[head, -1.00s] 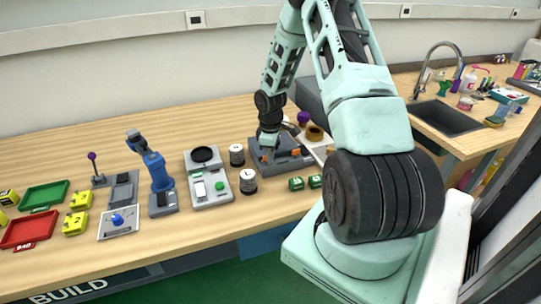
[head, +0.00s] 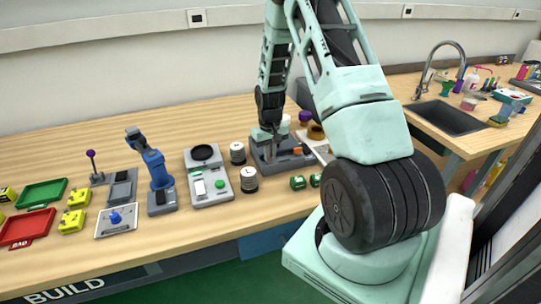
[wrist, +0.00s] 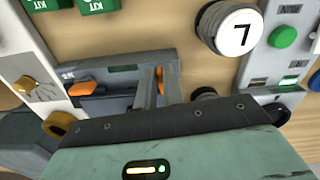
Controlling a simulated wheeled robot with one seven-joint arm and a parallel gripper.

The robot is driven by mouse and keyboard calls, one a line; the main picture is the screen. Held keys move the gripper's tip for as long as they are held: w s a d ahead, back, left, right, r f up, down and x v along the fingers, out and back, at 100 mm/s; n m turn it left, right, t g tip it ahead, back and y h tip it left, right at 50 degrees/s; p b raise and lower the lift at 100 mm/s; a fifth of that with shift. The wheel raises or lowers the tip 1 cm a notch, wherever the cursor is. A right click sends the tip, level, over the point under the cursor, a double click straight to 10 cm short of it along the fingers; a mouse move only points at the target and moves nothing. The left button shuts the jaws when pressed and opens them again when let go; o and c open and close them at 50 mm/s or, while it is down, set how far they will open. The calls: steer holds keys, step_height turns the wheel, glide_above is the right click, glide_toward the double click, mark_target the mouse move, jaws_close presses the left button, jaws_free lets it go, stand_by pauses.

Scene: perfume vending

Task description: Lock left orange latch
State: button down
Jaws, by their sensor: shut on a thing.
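A grey device (head: 285,163) with orange latches stands on the wooden bench beneath my arm. The right orange latch (head: 297,150) shows beside my gripper; in the wrist view this latch (wrist: 82,88) lies left of the fingers, apart from them. My gripper (wrist: 158,78) points down at the device, with its fingers close together around a small orange piece, the left latch (wrist: 159,72), which they mostly hide. In the head view my gripper (head: 268,137) is over the device's left part, and the left latch cannot be made out there.
White-lidded dark canisters (head: 248,178) and a grey panel with a green button (head: 219,184) stand just left of the device. Small green kit boxes (head: 298,182) lie in front. A purple-topped item (head: 304,117) and an orange-brown ring (head: 316,132) are behind to the right.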

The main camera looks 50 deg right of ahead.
steer(key=shift+m, duration=0.6)
steer(key=c, duration=1.8)
jaws_free()
step_height(320, 180, up, 18)
steer(key=b, duration=0.3)
steer(key=shift+f, duration=0.25)
